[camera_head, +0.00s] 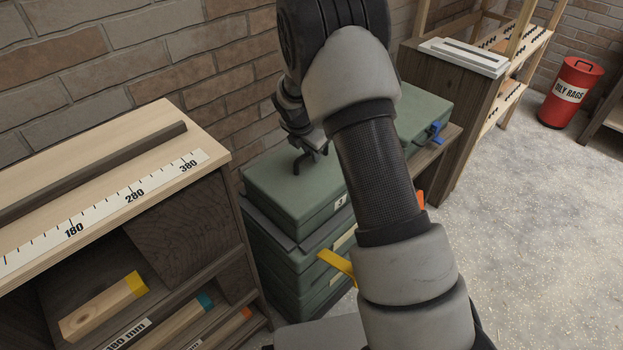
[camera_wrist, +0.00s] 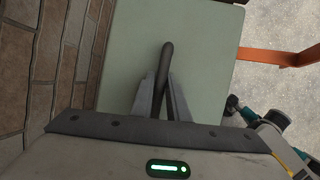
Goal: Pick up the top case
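The top case (camera_head: 285,195) is a green box with a label reading 3, on a stack of similar green cases (camera_head: 305,275). It sits a little askew over the case below, whose dark top edge shows at the left. I cannot tell whether it touches that case. Its green lid (camera_wrist: 215,60) fills the middle of the wrist view, with a dark bar handle (camera_wrist: 167,55) standing on it. My gripper (camera_head: 312,158) is at the handle. In the wrist view, my gripper's fingers (camera_wrist: 167,88) lie close against both sides of the handle. My arm hides part of the stack.
A wooden bench (camera_head: 90,195) with a ruler strip stands left, close to the cases. A brick wall (camera_head: 150,60) runs behind. Another green case (camera_head: 422,112) lies on a shelf behind my arm. A red bin (camera_head: 570,95) stands far right. The right floor is open.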

